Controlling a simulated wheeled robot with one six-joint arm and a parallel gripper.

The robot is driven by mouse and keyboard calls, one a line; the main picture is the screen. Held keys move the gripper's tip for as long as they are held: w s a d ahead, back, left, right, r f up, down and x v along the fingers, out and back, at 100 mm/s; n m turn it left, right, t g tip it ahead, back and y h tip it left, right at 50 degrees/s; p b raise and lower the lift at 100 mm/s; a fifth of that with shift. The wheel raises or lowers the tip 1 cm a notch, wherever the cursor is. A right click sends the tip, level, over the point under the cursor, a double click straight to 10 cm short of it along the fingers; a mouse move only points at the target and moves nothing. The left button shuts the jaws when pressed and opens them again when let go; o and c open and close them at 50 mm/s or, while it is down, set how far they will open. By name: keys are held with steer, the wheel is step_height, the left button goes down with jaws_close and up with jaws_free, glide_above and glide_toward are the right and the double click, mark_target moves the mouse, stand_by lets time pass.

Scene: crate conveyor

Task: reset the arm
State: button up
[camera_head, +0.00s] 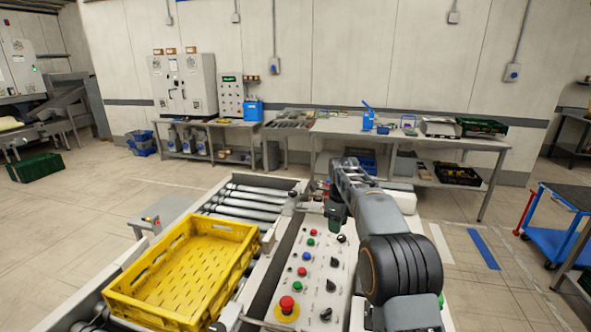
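My arm reaches forward from the lower right of the head view, over the right edge of the control panel (315,262). My gripper (335,217) is at the far end of the arm, pointing down near the panel's far right corner. Its fingers are small and partly hidden, so I cannot tell whether they are open or shut. No object shows clearly in it. A yellow crate (254,250) sits on the roller conveyor (240,204) to the left of the panel, and looks empty.
The panel carries a red mushroom button (287,304) and several knobs close to my arm. Workbenches (437,141) stand along the back wall. A blue cart (556,238) is at the right. The floor between is mostly clear. A green crate (36,168) lies far left.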

steer(key=s+n+t, duration=0.4)
steer(key=s+n, duration=2.1)
steer(key=s, duration=0.7)
steer(key=shift+f+n, duration=0.3)
steer(key=shift+f, duration=0.05)
steer(key=shift+c, duration=0.2)
